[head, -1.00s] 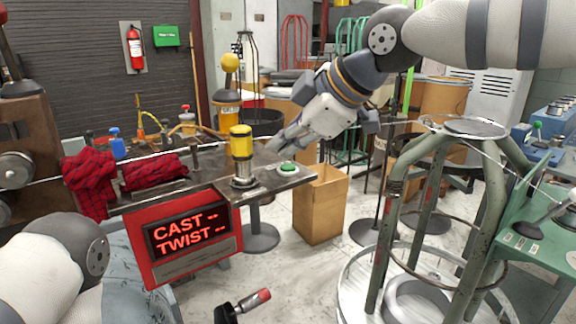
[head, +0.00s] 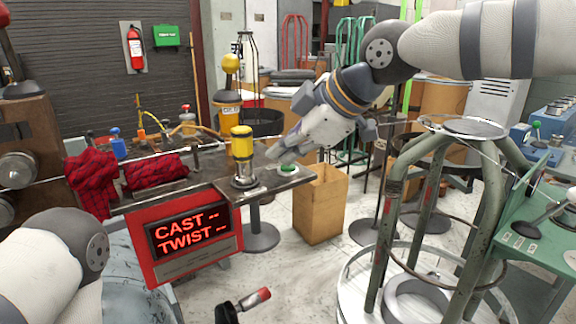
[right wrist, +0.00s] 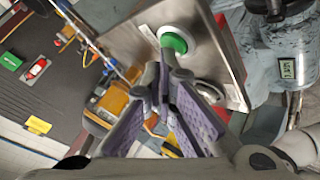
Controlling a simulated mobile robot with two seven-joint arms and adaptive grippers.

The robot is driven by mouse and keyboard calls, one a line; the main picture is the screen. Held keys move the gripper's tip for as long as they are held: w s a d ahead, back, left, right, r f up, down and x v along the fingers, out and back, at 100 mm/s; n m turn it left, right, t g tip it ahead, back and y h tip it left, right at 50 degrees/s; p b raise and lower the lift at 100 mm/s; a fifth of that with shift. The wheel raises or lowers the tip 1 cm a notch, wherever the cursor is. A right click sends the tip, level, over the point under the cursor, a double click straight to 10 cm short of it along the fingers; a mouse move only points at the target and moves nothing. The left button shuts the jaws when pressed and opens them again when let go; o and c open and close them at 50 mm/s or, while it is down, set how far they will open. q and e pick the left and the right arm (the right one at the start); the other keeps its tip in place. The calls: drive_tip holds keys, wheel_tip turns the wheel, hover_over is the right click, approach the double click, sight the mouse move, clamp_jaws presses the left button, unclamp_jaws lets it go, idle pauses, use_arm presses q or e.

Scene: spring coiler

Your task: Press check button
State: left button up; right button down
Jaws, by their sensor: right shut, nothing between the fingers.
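The check button appears to be the green button (head: 288,169) in a pale round collar, on the right end of the metal bench top (head: 210,183). It also shows in the right wrist view (right wrist: 174,42), just beyond the fingertips. My right gripper (head: 277,153) is shut and empty, reaching down from the upper right; its fingertips are just above and beside the button. In the right wrist view the closed fingertips (right wrist: 165,68) overlap the button's lower edge; I cannot tell whether they touch it. A red display (head: 190,233) below reads CAST -- and TWIST --. My left gripper is out of view.
A yellow-topped cylinder (head: 242,155) stands on the bench just left of the button. Red plaid cloth (head: 90,184) lies at the left end. A wooden box (head: 320,205) stands on the floor behind. A green tripod frame (head: 405,215) stands at right.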

sight(286, 168)
drive_tip(key=shift+f, duration=0.3)
drive_tip(key=shift+r, duration=0.1)
idle(0.3)
drive_tip(key=shift+r, duration=0.75)
drive_tip(key=shift+r, duration=0.1)
drive_tip(key=shift+r, duration=2.45)
